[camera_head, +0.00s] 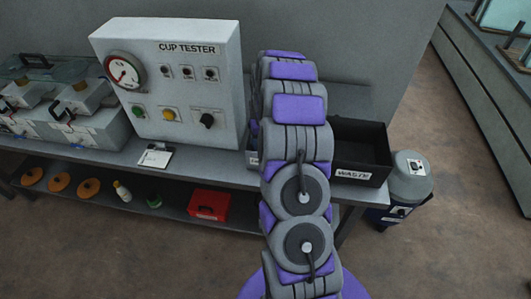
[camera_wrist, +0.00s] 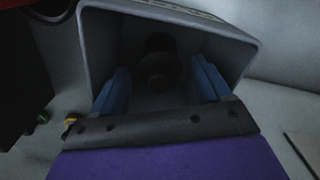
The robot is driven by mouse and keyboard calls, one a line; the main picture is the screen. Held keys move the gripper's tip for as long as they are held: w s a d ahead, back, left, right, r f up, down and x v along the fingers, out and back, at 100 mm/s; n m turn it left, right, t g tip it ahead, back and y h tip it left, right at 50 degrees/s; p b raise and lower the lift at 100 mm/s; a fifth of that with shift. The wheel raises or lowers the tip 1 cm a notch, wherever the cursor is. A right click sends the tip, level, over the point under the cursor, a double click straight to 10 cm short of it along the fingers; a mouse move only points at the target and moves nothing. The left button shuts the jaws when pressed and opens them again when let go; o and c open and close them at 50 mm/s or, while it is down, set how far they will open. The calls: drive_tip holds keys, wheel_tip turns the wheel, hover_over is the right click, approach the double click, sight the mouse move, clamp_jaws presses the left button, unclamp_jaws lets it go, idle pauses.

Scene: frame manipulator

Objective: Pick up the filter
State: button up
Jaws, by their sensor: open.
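In the wrist view, a dark rounded object (camera_wrist: 160,72), which looks like the filter, sits inside a grey open-topped bin (camera_wrist: 105,45). The picture is dim, so its details are hard to make out. My gripper (camera_wrist: 166,80) has two blue fingers spread wide at the near side of the bin's opening, one on each side of the object. Nothing is held between them. In the head view my arm reaches over the bench and hides my gripper, the filter and most of that bin.
A white cup tester (camera_head: 175,85) stands left of my arm. A black waste bin (camera_head: 360,150) sits right of it on the bench (camera_head: 215,160). Grey cases (camera_head: 85,120) are at the left. A red box (camera_head: 208,204) is on the lower shelf. A grey-lidded container (camera_head: 408,175) stands right.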

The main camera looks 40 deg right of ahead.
wheel_tip(320, 180, down, 5)
drive_tip(key=shift+f+b, duration=0.1)
drive_tip(key=shift+b, duration=0.65)
drive_tip(key=c, duration=1.1)
